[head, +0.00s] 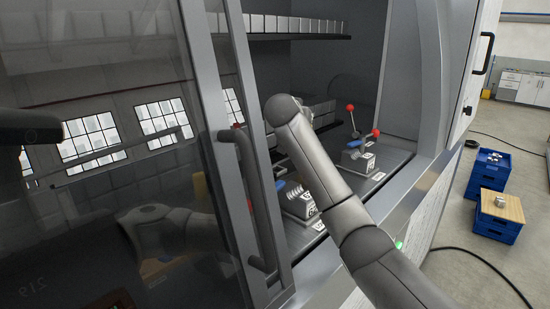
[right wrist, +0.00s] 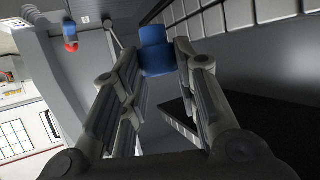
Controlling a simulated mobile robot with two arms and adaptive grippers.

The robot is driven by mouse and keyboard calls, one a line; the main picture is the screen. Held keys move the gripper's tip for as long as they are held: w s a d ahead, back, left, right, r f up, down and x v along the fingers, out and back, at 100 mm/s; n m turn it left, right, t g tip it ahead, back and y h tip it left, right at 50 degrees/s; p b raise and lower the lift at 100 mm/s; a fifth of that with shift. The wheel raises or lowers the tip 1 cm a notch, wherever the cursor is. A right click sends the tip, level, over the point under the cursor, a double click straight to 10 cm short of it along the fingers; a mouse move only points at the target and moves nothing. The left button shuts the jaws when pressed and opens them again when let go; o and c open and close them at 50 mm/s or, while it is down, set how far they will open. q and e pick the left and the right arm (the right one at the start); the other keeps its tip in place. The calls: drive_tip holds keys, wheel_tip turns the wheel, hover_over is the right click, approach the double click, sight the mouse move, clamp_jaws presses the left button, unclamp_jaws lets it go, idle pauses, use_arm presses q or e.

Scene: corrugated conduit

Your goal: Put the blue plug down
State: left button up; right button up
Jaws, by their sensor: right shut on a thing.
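A blue plug (right wrist: 155,50) shows in the right wrist view between the fingertips of my right gripper (right wrist: 157,58), which is shut on it. It is held up inside the machine. In the head view my right arm reaches in past the door, and its wrist hides the held plug. A blue piece (head: 355,144) sits on a grey fixture (head: 358,162) beside red-knobbed levers. Another blue piece (head: 280,185) shows by a second fixture (head: 299,204) with a ribbed metal part, partly behind my arm. My left gripper is not in view.
The glass door (head: 110,90) with its vertical handle (head: 251,200) stands close left of my right arm. A ribbed rack (head: 290,27) runs across the cabinet above. A red knob (head: 350,108) sticks up behind the fixture. Blue crates (head: 487,180) stand on the floor at right.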

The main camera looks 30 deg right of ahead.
drive_tip(key=a+f+p, duration=0.1)
drive_tip(key=a+f, duration=0.3)
drive_tip(key=w+a+f+p, duration=0.1)
drive_tip(key=a+f, duration=0.1)
drive_tip(key=shift+a+f+p, duration=0.15)
drive_tip(key=shift+a+p, duration=0.15)
drive_tip(key=shift+a, duration=0.1)
drive_tip(key=f+p, duration=0.2)
drive_tip(key=f, duration=0.1)
drive_tip(key=shift+a+f, duration=0.25)
drive_tip(key=shift+a, duration=0.15)
drive_tip(key=shift+d+f, duration=0.1)
drive_tip(key=shift+f, duration=0.15)
